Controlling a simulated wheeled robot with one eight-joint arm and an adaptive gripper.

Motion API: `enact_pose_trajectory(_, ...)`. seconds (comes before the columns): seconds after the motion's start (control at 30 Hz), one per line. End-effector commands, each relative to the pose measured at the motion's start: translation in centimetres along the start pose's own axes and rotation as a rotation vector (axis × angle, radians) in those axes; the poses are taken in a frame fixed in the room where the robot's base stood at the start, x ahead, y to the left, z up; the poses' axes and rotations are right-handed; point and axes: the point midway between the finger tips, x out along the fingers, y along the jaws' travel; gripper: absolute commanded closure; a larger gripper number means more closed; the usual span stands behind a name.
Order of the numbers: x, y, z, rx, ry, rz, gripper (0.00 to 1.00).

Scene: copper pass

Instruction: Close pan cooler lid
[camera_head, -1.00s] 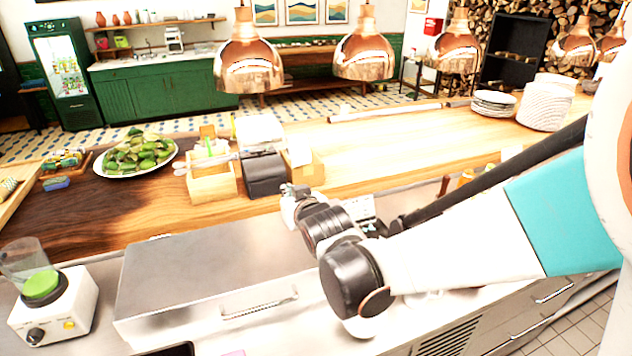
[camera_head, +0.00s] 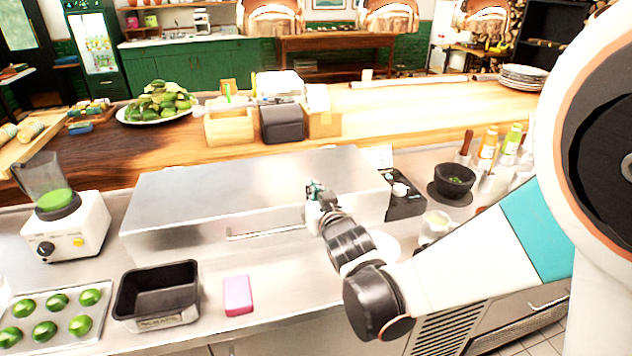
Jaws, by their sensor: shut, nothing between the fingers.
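The pan cooler lid (camera_head: 230,190) is a broad stainless steel cover on the steel counter, in the middle of the head view. Its top looks flat and no opening into pans shows. A long bar handle (camera_head: 265,234) runs along its front face. My gripper (camera_head: 314,188) is shut and empty, at the front edge of the lid above the handle's right end. Whether it touches the lid cannot be told. My gripper and wrist cover a small part of the lid's right front.
A blender (camera_head: 65,225) stands left of the lid. A black pan (camera_head: 158,292), a pink sponge (camera_head: 238,295) and a tray of limes (camera_head: 75,325) lie in front. A mortar (camera_head: 454,180) and bottles (camera_head: 488,145) stand right. A wooden counter (camera_head: 400,105) runs behind.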

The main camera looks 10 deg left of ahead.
Motion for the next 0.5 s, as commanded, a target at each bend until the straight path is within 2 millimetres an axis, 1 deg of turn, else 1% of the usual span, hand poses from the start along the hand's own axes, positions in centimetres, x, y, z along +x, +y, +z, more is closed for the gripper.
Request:
enact_pose_trajectory(0.03,0.1,0.0,1.2,0.0,0.0,0.0,1.0)
enact_pose_trajectory(0.2,0.2,0.0,2.7,0.0,0.0,0.0,1.0)
enact_pose_trajectory(0.33,0.2,0.0,3.2,0.0,0.0,0.0,1.0)
enact_pose_trajectory(0.5,0.2,0.0,3.5,0.0,0.0,0.0,1.0)
